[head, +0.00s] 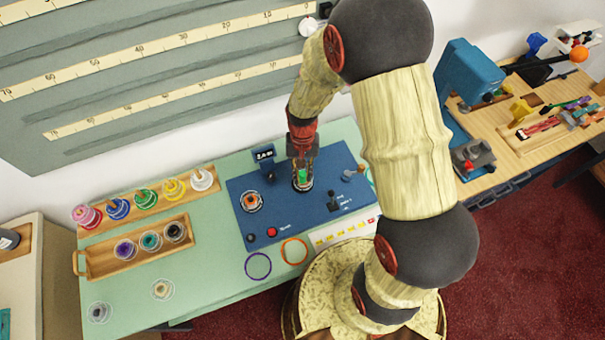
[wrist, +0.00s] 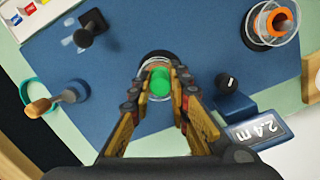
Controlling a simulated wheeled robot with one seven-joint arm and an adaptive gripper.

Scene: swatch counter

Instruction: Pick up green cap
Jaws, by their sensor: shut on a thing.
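The green cap (wrist: 159,83) is a small bright green round piece at the centre of the wrist view, between my fingers. It also shows in the head view (head: 302,175), just below my gripper (head: 302,158). My gripper (wrist: 158,106) points down and its two fingers are shut on the green cap from both sides. A clear round rim with a dark ring surrounds the cap on the blue panel (head: 236,204). I cannot tell whether the cap is clear of what lies under it.
An orange-cored clear spool (wrist: 272,24) and a display reading 2.4 m (wrist: 256,129) stand near my gripper. A black lever (wrist: 92,28) and a wooden-handled crank (wrist: 50,101) are also on the panel. Several coloured spools and a wooden tray (head: 92,268) stand left.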

